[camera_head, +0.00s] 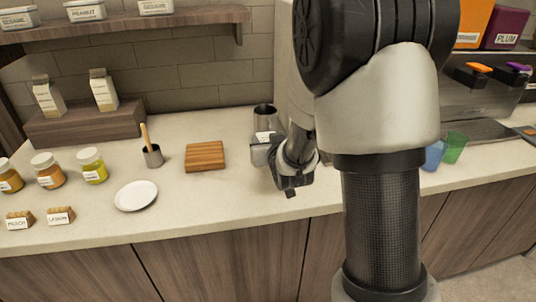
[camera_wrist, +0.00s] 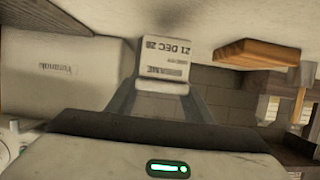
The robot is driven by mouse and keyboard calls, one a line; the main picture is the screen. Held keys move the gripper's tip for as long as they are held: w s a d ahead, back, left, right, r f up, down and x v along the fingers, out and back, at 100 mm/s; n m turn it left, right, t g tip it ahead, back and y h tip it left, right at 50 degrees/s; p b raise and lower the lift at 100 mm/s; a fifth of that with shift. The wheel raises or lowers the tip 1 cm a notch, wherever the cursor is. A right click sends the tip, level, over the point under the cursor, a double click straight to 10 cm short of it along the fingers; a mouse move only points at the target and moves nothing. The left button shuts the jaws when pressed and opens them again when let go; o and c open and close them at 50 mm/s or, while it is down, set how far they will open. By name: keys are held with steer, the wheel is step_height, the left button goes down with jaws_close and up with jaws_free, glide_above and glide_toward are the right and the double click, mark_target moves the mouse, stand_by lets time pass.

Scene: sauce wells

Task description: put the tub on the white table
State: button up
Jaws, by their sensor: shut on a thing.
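A small white tub with a printed label reading "21 DEC 28" (camera_wrist: 168,52) is between my gripper's fingers (camera_wrist: 162,88) in the wrist view. My gripper is shut on it. In the head view, a pale patch that looks like the tub (camera_head: 265,136) shows at my gripper (camera_head: 268,152), over the counter and right of the wooden board. My wrist partly covers it. I see no separate white table; the pale counter top (camera_head: 225,205) is the only white work surface in view.
A wooden board (camera_head: 205,156), white plate (camera_head: 136,195) and utensil cup (camera_head: 153,156) stand left of my gripper. A steel container (camera_head: 265,115) is close behind it. Several jars (camera_head: 48,170) are farther left. Blue and green cups (camera_head: 455,147) stand at right. Counter front is mostly clear.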

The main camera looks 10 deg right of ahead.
steer(key=shift+f+b, duration=0.3)
steer(key=shift+f, duration=1.5)
steer(key=shift+f, duration=0.1)
steer(key=shift+f, duration=0.15)
steer(key=o, duration=1.3)
steer(key=shift+c, duration=0.2)
